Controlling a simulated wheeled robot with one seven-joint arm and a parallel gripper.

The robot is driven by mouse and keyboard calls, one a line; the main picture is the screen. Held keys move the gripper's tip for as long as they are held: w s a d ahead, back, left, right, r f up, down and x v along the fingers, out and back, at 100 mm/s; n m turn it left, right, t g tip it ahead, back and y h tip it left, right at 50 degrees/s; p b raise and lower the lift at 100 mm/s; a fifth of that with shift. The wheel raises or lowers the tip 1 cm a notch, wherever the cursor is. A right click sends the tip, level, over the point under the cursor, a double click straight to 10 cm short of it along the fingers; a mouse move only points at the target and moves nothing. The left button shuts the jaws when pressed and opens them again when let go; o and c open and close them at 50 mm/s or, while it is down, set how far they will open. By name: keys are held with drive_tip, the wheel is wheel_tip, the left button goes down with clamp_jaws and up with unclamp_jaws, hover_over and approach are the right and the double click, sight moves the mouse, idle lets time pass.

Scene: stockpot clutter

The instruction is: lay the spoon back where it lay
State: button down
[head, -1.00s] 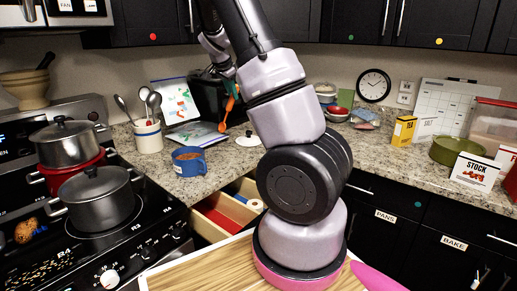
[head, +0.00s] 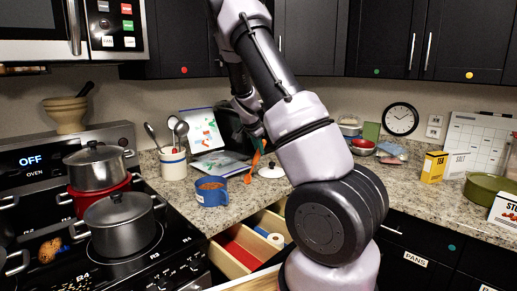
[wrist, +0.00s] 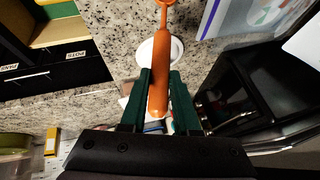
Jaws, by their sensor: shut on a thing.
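The orange spoon (head: 254,163) hangs in my gripper (head: 258,134) over the back counter, to the right of the blue mug (head: 212,191). In the wrist view the spoon (wrist: 159,92) runs between the two green fingers of my gripper (wrist: 160,76), which are shut on its handle. A white round dish or lid (head: 271,171) lies on the counter just right of the spoon; it also shows behind the spoon in the wrist view (wrist: 146,52). I cannot tell whether the spoon touches the counter.
A black appliance (wrist: 245,85) is close beside my gripper. An open drawer (head: 247,256) juts out below the counter. Pots (head: 120,222) stand on the stove.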

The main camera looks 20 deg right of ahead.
drive_tip(key=c, duration=1)
unclamp_jaws()
drive_tip(key=shift+f, duration=0.15)
drive_tip(key=o, duration=0.4)
drive_tip(key=shift+c, duration=0.2)
